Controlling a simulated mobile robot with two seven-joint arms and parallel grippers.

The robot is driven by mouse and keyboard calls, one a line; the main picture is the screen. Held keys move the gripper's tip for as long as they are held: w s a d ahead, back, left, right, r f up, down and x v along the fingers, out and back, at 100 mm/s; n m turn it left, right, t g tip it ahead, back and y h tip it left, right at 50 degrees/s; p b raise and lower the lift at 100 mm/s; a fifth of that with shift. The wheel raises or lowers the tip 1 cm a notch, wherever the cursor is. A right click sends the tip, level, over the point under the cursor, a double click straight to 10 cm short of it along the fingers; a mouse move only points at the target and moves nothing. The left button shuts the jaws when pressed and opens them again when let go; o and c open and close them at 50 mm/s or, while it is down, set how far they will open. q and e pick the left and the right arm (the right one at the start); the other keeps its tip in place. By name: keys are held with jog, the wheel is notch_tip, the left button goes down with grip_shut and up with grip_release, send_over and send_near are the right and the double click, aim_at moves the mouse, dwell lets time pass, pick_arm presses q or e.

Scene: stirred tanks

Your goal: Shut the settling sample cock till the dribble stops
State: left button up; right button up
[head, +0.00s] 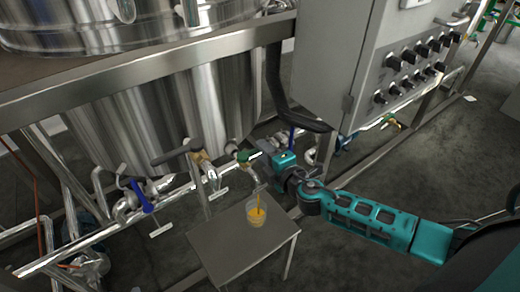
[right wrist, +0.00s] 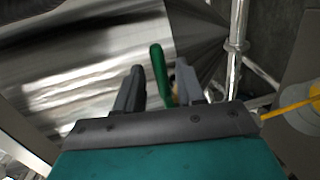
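The sample cock has a green lever (head: 243,156) and a metal spout beneath it, low on the steel tank's front. A yellow-orange dribble (head: 258,202) falls into a clear cup (head: 256,222) holding some of the same liquid. My right gripper (head: 262,148) is at the lever from the right. In the right wrist view, the green lever (right wrist: 159,72) stands between the two dark, parted fingers (right wrist: 158,85), with gaps visible; contact cannot be told. The dribble (right wrist: 288,107) also shows there at the right. My left gripper is out of view.
The cup stands on a small grey table (head: 225,250). A grey control cabinet (head: 350,50) with black knobs hangs above my right arm.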

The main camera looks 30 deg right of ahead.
jog(key=shift+w+a+f, duration=0.1)
jog(key=shift+w+f, duration=0.05)
jog(key=shift+w, duration=0.5)
jog(key=shift+w+f, duration=0.1)
jog(key=shift+w, duration=0.55)
grip_shut()
